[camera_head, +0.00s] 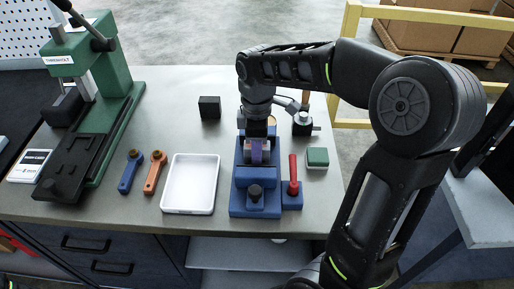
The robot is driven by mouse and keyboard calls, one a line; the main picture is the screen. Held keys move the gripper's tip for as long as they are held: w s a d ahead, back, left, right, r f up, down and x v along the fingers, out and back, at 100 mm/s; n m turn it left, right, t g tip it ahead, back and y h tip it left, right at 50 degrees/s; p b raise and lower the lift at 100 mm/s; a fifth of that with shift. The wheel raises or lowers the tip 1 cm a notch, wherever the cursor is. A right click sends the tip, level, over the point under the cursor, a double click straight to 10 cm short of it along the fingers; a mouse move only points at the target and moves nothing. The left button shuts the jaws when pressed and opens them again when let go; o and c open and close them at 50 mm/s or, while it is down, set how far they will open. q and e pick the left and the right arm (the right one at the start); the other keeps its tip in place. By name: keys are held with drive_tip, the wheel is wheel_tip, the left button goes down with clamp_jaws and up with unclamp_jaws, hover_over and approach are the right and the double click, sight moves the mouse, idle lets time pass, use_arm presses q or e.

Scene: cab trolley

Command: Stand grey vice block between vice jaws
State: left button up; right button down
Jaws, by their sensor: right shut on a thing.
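The blue vice (241,198) stands on the grey workbench near its front edge, with a dark round screw end towards the front and a red-handled part at its right side. My right gripper (257,147) reaches down over the rear part of the vice, at the jaws. It is shut on the grey vice block (257,156), which is small and mostly covered by the fingers. I cannot tell whether the block touches the vice floor or the jaws. My left gripper is not in view.
A white tray (190,211) is left of the vice, with orange (154,173) and blue (129,172) tools beyond it. A green press (93,130) stands at left. A black cube (209,107) is behind, a green block (317,157) at right.

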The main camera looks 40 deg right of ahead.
drive_tip(key=c, duration=0.9)
unclamp_jaws()
drive_tip(key=shift+r, duration=3.9)
